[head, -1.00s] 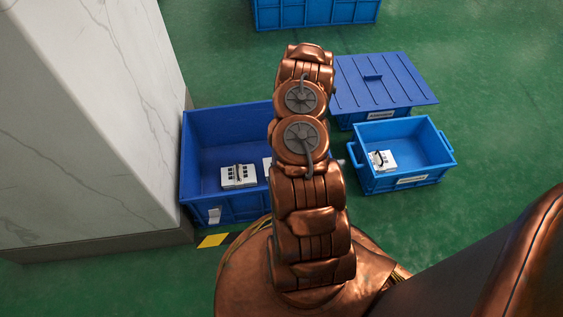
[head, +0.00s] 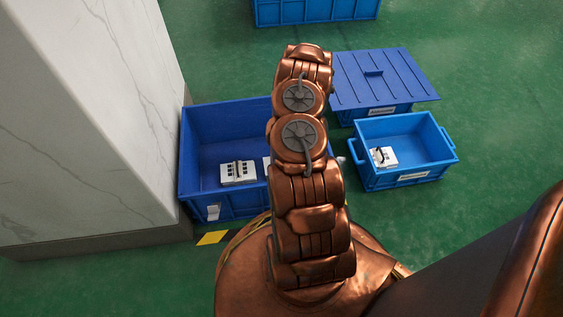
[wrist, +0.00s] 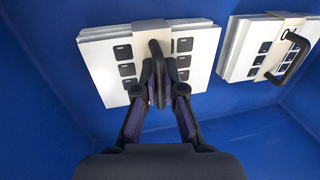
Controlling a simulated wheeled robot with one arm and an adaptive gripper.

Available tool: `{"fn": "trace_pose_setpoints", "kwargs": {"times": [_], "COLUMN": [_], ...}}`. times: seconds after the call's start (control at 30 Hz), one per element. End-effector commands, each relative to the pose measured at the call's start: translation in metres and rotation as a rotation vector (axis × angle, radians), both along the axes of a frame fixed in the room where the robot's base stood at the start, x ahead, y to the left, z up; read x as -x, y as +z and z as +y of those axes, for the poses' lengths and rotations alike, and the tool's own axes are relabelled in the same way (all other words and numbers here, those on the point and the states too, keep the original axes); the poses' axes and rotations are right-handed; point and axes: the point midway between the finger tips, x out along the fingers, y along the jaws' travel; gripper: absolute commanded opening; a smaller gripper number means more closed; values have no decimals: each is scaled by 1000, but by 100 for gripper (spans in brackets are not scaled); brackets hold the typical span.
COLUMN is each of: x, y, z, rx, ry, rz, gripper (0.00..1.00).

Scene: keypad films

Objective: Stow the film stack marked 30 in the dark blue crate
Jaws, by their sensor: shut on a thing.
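The dark blue crate (head: 226,122) stands left of centre in the head view, partly behind my arm. A white film stack (head: 238,173) with dark key squares lies in it, and the edge of another white stack shows beside my arm. In the wrist view my gripper (wrist: 158,82) is shut on the black handle of a white film stack (wrist: 112,62) with a beige band. A second banded stack (wrist: 252,50) with a black handle lies to its right on the blue floor. Whether the held stack touches the floor is unclear. No number is readable. The gripper is hidden in the head view.
A lighter blue crate (head: 437,160) holding one stack (head: 384,157) stands at the right. A lidded blue crate (head: 385,80) is behind it, and another blue crate (head: 316,12) is at the back. A marble pillar (head: 95,120) borders the left. Green floor is clear at far right.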

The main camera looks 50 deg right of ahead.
Motion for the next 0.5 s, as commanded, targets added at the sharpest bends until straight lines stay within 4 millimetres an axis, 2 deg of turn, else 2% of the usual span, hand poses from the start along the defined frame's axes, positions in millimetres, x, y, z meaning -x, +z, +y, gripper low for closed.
{"fn": "trace_pose_setpoints", "kwargs": {"times": [0.5], "x": [0], "y": [-7], "z": [0], "rx": [0], "ry": [0], "rz": [0], "gripper": [0]}}
